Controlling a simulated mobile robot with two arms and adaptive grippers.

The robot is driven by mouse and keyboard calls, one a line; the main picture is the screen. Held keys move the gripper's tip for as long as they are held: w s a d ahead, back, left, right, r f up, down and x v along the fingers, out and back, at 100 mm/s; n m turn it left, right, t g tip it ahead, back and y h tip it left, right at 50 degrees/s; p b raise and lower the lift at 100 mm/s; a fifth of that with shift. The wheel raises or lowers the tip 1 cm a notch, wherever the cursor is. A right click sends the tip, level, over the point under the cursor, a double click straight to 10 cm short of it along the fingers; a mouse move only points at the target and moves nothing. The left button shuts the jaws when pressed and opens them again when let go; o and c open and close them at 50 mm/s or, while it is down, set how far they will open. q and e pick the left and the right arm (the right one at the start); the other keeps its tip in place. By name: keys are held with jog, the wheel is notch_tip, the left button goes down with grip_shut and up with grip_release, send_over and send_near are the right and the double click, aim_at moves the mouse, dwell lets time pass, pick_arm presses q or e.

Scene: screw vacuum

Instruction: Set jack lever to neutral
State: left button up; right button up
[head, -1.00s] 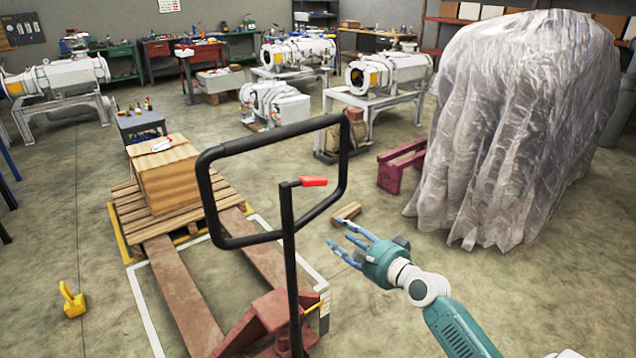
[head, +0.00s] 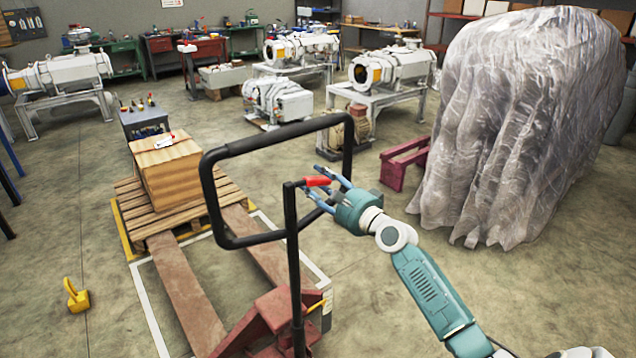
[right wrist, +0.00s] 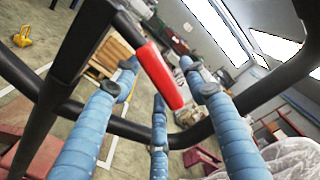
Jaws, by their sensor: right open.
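The pallet jack's red lever (head: 317,181) sticks out to the right from the black handle post (head: 291,240), inside the looped black handle (head: 215,210). My right gripper (head: 322,188) is open, with its blue fingers close to the lever from the right. In the right wrist view the red lever (right wrist: 158,75) lies between the open fingers, near the upper pair; I cannot tell whether they touch it. The jack's red base (head: 268,318) stands at the bottom of the head view. My left gripper is not in view.
A plastic-covered bulk (head: 505,120) stands at the right. A yellow object (head: 76,297) lies on the floor at the left. Vacuum machines stand at the back.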

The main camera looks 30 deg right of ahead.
jog(key=shift+w, duration=0.2)
jog(key=shift+c, duration=0.5)
grip_shut()
notch_tip(320, 180, up, 3)
jog(key=n, duration=0.3)
jog(key=shift+f+n+p, duration=0.1)
jog(key=shift+n+p, duration=0.2)
jog(key=shift+p, duration=0.1)
jog(key=shift+o, duration=0.5)
grip_release()
